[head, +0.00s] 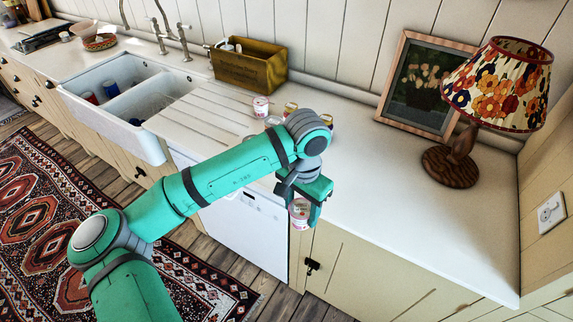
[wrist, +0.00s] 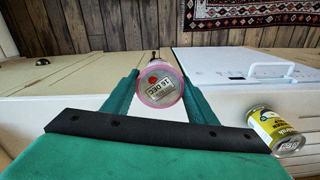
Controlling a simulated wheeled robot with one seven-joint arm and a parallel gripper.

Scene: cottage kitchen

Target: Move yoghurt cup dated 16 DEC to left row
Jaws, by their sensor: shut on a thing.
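My gripper (head: 306,207) is shut on a small white and pink yoghurt cup (head: 299,213). In the wrist view the lid of this yoghurt cup (wrist: 159,86) faces the camera and reads 16 DEC, upside down. The cup sits between both fingers and appears in the head view against the counter's front edge. Another white and pink cup (head: 261,106) stands on the counter, left of a yellowish can (head: 290,108). A pale lid (head: 272,121) shows just in front of them. My arm hides part of this group, so the rows cannot be fully made out.
A wooden box (head: 249,66) stands behind the group, with a sink (head: 125,95) to the left. A framed picture (head: 425,85) and lamp (head: 460,150) stand right. The counter's right front (head: 400,215) is clear.

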